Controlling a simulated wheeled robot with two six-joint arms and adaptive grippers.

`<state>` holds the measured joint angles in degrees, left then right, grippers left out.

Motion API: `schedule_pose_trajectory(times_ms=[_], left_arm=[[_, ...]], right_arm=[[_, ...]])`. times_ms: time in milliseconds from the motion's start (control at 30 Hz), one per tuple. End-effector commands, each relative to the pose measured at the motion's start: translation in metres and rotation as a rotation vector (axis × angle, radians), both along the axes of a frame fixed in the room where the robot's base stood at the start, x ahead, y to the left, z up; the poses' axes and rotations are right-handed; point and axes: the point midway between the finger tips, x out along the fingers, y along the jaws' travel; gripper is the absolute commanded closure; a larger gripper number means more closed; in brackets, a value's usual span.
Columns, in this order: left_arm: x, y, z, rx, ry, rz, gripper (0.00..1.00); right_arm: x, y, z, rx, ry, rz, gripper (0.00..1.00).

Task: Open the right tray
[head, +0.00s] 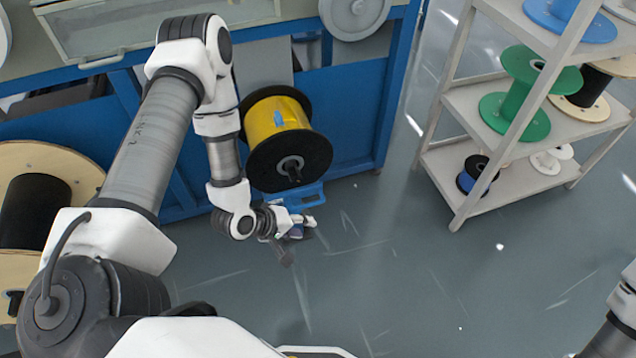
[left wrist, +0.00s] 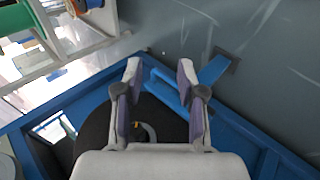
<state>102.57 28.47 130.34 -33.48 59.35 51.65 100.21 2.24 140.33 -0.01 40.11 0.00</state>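A blue machine (head: 345,110) carries a yellow spool (head: 275,117) with black flanges on its right side. A blue handle-like part (head: 312,196) projects below the spool; I take it to belong to the right tray, though the tray's outline is unclear. My left gripper (head: 305,226) is beside this part, low above the floor. In the left wrist view my left gripper (left wrist: 158,70) has its two fingers apart, with the blue bar (left wrist: 163,86) showing between them. I cannot tell whether they touch it. My right gripper is outside both views.
A shelf rack (head: 470,120) with a green spool (head: 520,92) and other spools stands at the right. A wooden-flanged spool (head: 75,160) is at the far left. The grey floor (head: 400,270) is clear in the middle.

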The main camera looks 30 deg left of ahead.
Motion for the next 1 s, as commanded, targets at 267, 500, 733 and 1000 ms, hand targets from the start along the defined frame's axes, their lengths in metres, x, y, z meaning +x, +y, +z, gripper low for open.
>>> schedule_pose_trajectory(times_ms=[267,500,733,1000], left_arm=[[0.054,0.066,-0.103,-0.591,-0.247,0.402,0.61],[0.061,0.084,-0.102,-0.792,-0.298,0.466,0.61],[0.096,0.069,-0.112,-0.792,-0.297,0.460,0.61],[0.128,0.058,-0.116,-0.792,-0.295,0.466,0.61]], right_arm=[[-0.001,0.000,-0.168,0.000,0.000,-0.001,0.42],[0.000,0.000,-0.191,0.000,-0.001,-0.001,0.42],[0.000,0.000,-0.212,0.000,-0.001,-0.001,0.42],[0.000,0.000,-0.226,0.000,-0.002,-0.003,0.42]])
